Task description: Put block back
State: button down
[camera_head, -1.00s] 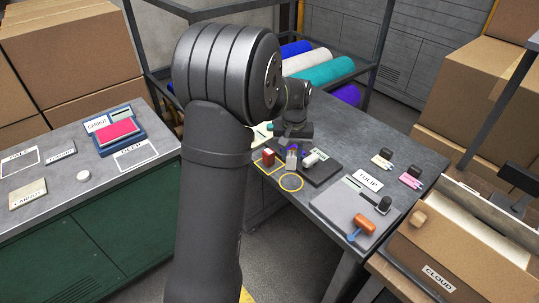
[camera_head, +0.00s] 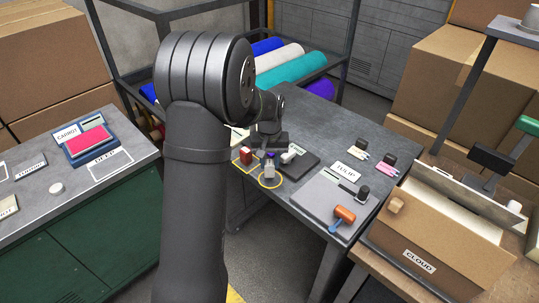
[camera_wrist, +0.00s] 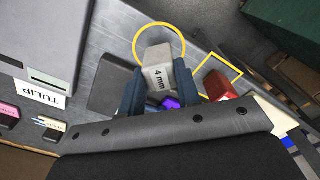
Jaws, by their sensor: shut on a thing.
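The grey block marked "4 mm" (camera_wrist: 158,75) is between the two blue fingers of my gripper (camera_wrist: 159,68), which is shut on it. In the head view the block (camera_head: 270,172) is upright over the yellow ring (camera_head: 270,187) near the table's edge. I cannot tell whether its base touches the table. The ring also shows around the block's far end in the wrist view (camera_wrist: 137,48). A purple thing (camera_wrist: 168,103) shows between the fingers, close to the block.
A dark pad (camera_head: 297,168) with a white piece (camera_head: 291,153) lies to the right. A grey board (camera_head: 325,198) with an orange-handled tool (camera_head: 344,214) lies farther right.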

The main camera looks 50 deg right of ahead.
aim_at(269, 163)
jog(key=shift+f, duration=0.5)
jog(key=shift+f, duration=0.45)
dwell(0.3)
jog(key=c, duration=1)
grip_release()
jog(key=shift+o, duration=0.2)
notch_tip(269, 163, up, 17)
jog(key=shift+r, duration=0.2)
